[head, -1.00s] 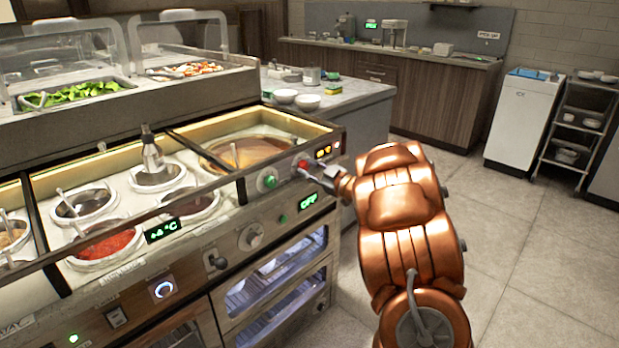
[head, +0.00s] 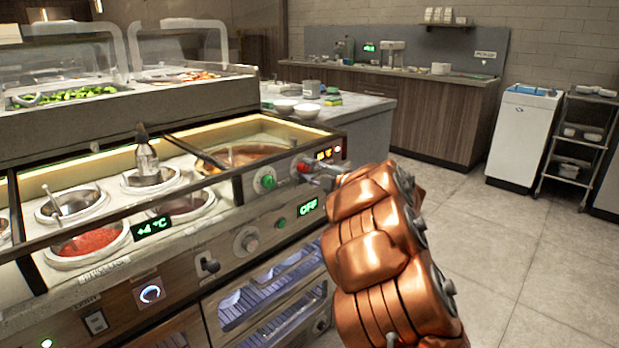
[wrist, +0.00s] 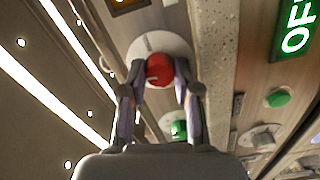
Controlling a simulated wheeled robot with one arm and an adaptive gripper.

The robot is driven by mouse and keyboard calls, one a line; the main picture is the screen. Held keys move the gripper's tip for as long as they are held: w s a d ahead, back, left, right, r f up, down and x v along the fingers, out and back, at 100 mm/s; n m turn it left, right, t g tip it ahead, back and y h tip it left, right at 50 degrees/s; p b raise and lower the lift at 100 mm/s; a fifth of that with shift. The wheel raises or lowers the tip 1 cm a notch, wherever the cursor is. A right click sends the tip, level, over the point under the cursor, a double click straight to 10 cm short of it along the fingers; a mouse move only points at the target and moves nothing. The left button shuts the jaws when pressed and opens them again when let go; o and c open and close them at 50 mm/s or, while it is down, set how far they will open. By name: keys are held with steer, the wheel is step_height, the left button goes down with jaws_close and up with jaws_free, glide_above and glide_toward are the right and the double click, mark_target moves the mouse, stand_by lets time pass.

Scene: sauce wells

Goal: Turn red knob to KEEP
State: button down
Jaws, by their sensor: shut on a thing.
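The red knob (head: 304,167) sits on the upper front panel of the sauce counter, near its right end. In the wrist view the red knob (wrist: 159,70) stands on a pale round plate (wrist: 150,47) with a mark above it. My gripper (wrist: 158,82) has a finger on each side of the knob and is shut on it. In the head view my gripper (head: 318,172) reaches the knob from the right, with my copper arm behind it. The knob's lettering is not readable, so I cannot tell which setting it points to.
A green knob (head: 267,180) is just left of the red one. An amber display (head: 324,155) is above right of it. A green OFF display (head: 307,206) is below. Sauce wells, one with a bottle (head: 146,155), lie to the left. Open floor (head: 500,240) is at right.

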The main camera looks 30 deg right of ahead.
steer(key=shift+n, duration=0.4)
steer(key=c, duration=0.8)
jaws_free()
